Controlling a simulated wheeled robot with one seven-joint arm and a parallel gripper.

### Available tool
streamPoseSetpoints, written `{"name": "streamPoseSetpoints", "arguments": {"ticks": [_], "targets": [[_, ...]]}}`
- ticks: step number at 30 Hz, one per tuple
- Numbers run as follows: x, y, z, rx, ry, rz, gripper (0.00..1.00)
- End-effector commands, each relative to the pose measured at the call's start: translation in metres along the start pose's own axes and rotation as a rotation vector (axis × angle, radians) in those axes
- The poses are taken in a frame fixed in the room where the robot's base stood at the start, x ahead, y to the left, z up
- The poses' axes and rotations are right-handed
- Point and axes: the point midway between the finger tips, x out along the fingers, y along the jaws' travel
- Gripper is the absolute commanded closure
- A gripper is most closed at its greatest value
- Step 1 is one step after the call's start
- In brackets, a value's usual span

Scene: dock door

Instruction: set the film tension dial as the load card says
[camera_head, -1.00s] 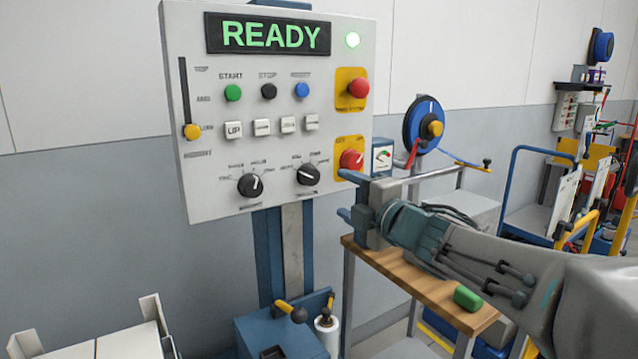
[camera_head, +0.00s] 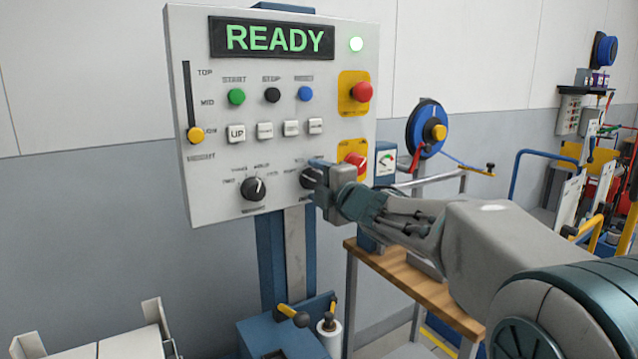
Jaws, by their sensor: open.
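The grey control panel (camera_head: 215,100) stands upright with a green READY display (camera_head: 273,39). Two black dials sit in its bottom row. The left dial (camera_head: 253,188) is in clear view, its pointer tilted a little right of straight up. The right dial (camera_head: 307,178) is partly hidden by my gripper (camera_head: 313,180), which is open with its fingers at this dial. I cannot tell whether the fingers touch it. The small labels around both dials are too blurred to read surely, so I cannot tell which is film tension. No load card can be made out.
Close to my gripper are a red knob (camera_head: 355,163) on a yellow plate and a small gauge (camera_head: 386,161). A red button (camera_head: 361,92) sits higher. A height slider (camera_head: 195,135) is at the panel's left. A wooden-topped bench (camera_head: 420,283) stands below my arm.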

Motion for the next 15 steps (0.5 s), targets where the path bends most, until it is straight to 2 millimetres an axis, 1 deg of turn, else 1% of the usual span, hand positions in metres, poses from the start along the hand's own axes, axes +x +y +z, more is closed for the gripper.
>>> {"name": "streamPoseSetpoints", "arguments": {"ticks": [2,5,6,7,15], "targets": [[-0.0002,0.0,0.0002,0.0,0.0,0.0,0.41],[-0.0003,0.0,0.0003,0.0,0.0,0.0,0.66],[-0.0003,0.0001,0.0002,0.0,0.0,0.0,0.77],[-0.0003,0.0001,0.0003,0.0,0.0,0.0,0.85],[-0.0007,0.0007,0.001,0.009,-0.001,0.0,0.85]]}}
